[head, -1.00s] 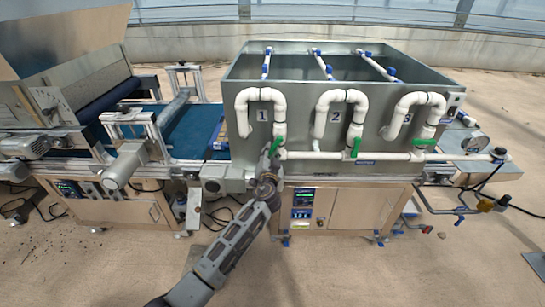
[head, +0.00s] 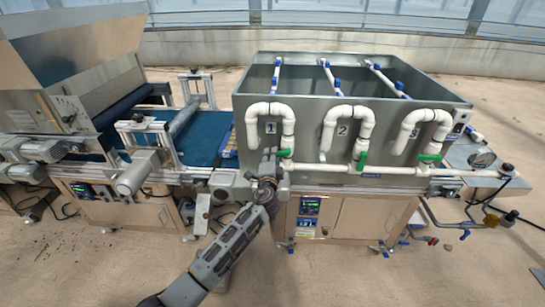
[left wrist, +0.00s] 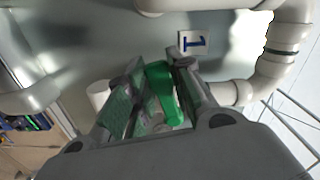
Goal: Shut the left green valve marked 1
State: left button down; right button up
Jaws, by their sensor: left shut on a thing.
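The left green valve handle (head: 285,153) sits on the white pipe under the label 1 (head: 270,127) on the grey tank. In the head view only a small part of it shows, lying nearly level. My left gripper (head: 272,158) is at this handle, just left of it. In the left wrist view the green handle (left wrist: 163,92) is between the two fingers of my left gripper (left wrist: 157,75), which are shut on it. The label 1 (left wrist: 193,42) shows beyond the fingers. My right gripper is not in view.
Green handles for valve 2 (head: 362,159) and valve 3 (head: 429,157) hang on the same horizontal white pipe (head: 325,167). White bent pipes (head: 330,132) stand out from the tank front (head: 312,150). A conveyor machine (head: 140,155) stands to the left. Open floor lies in front.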

pick_arm(q)
jog(key=shift+r+m+p, duration=0.75)
jog(key=shift+r+m, duration=0.05)
jog(key=shift+m, duration=0.6)
jog(key=c, duration=1.3)
grip_release()
jog(key=shift+o, duration=0.2)
